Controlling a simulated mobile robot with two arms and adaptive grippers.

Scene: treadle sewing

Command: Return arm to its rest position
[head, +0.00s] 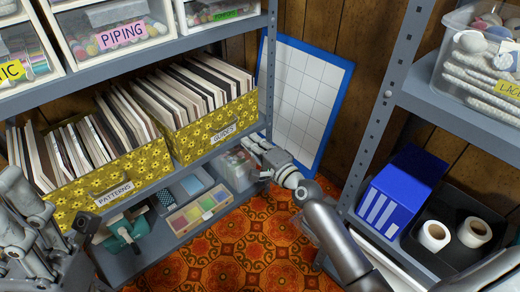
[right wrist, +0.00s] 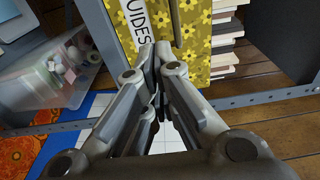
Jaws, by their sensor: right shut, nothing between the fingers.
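My right arm (head: 335,235) comes in from the lower right in the head view and reaches toward the left shelf. Its gripper (head: 255,145) is shut and empty, near the right end of the yellow "GUIDES" box (head: 203,138). In the right wrist view the shut fingertips (right wrist: 154,55) appear in front of this box (right wrist: 196,35); whether they touch it I cannot tell. My left gripper (head: 50,235) is at the lower left edge of the head view, partly cut off, beside the yellow "PATTERNS" box (head: 120,180).
The metal shelf (head: 165,190) holds the boxes, a clear bin (head: 236,170) and a colour palette box (head: 200,207). A blue-edged grid board (head: 305,95) leans on the wall. A right shelf holds a blue binder (head: 400,195) and a black tray (head: 440,262). Patterned carpet (head: 235,250) lies between.

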